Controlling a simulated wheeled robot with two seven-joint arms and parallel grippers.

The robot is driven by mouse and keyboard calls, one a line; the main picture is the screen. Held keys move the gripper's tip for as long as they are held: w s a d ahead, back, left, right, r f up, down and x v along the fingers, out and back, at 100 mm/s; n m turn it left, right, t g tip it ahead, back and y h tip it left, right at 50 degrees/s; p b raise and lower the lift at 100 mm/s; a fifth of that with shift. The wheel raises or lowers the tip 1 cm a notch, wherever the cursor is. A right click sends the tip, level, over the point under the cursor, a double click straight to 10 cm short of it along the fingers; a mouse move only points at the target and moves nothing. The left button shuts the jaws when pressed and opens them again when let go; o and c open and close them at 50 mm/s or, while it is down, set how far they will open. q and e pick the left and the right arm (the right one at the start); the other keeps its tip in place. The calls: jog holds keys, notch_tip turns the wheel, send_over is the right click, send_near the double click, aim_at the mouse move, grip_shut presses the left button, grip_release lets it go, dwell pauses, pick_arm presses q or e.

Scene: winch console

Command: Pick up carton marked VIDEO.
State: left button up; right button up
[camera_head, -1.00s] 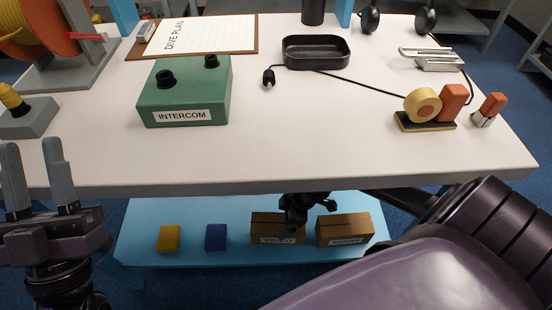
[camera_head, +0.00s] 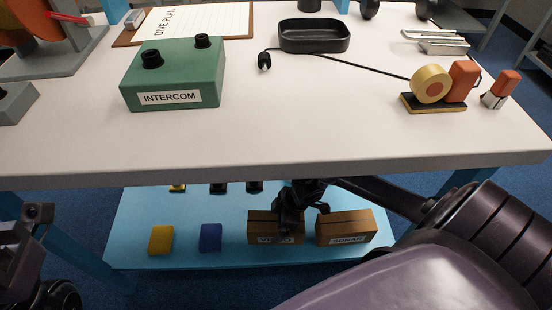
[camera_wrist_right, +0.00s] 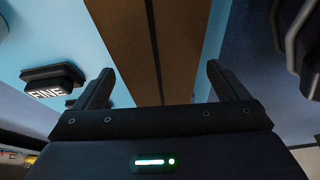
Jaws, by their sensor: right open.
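The carton marked VIDEO (camera_head: 258,230) is a brown box on the blue lower shelf, under the table's front edge. My right gripper (camera_head: 300,212) is in front of and above it in the head view, hiding part of its top and label. In the right wrist view my right gripper (camera_wrist_right: 160,88) is open, with a brown carton top (camera_wrist_right: 135,40) showing between and beyond its fingers. Contact cannot be seen. My left gripper (camera_head: 38,214) is partly in view at the left edge, and its jaws cannot be judged.
The carton marked SONAR (camera_head: 346,230) stands close on the right. A blue block (camera_head: 210,238) and a yellow block (camera_head: 160,240) are to the left on the shelf (camera_head: 128,225). The white tabletop (camera_head: 290,135) overhangs. A dark labelled object (camera_wrist_right: 52,82) shows in the wrist view.

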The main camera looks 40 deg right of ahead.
jog(key=b+x, duration=0.3)
jog(key=shift+f, duration=0.2)
jog(key=shift+r, duration=0.1)
jog(key=c, duration=1.2)
jog(key=shift+o, duration=0.2)
jog(key=shift+r, duration=0.1)
